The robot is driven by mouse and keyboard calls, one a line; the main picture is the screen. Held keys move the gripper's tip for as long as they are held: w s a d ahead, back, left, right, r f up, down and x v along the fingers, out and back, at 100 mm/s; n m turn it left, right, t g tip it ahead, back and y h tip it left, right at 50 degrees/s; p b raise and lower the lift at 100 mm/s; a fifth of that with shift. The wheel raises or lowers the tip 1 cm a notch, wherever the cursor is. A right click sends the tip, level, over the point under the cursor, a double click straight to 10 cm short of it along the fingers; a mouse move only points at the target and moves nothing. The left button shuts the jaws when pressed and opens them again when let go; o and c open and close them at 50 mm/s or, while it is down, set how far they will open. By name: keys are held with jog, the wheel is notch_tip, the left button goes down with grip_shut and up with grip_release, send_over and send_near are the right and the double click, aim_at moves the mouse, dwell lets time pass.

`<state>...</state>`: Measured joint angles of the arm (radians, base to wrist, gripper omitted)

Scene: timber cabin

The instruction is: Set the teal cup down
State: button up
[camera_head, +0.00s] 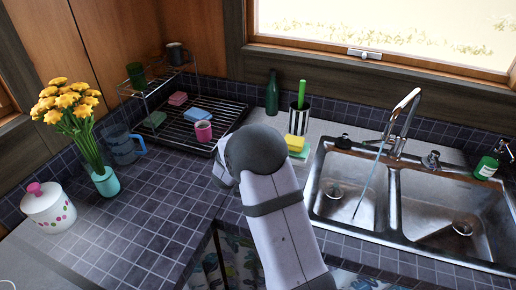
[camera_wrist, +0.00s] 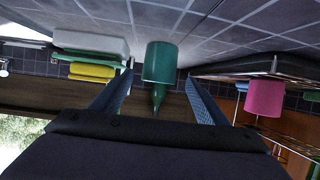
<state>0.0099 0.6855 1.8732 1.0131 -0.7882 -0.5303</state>
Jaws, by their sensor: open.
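My gripper (camera_wrist: 159,72) is open in the wrist view, its two fingers apart. A green bottle (camera_wrist: 160,62) shows between the fingertips in that view, and seems to stand beyond them with no finger touching it. In the head view the bottle (camera_head: 272,94) stands upright at the back of the counter. My arm hides the gripper there. I cannot pick out a clearly teal cup. A dark green cup (camera_head: 136,76) is on the upper level of the rack, and a teal pot (camera_head: 105,182) holds yellow flowers.
The black dish rack (camera_head: 172,133) holds a pink cup (camera_head: 203,132) and sponges; the pink cup also shows in the wrist view (camera_wrist: 265,97). A blue mug (camera_head: 122,146) and white jar (camera_head: 48,208) stand left. A double sink (camera_head: 398,195) is right. Tiles left of centre are clear.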

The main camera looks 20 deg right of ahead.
jog(key=shift+w+d+p, duration=0.3)
jog(key=shift+w+d, duration=0.05)
jog(key=shift+p+x, duration=0.7)
jog(key=shift+x, duration=1.45)
jog(key=shift+r, duration=0.15)
jog(key=c, duration=1.3)
jog(key=shift+r, duration=5.05)
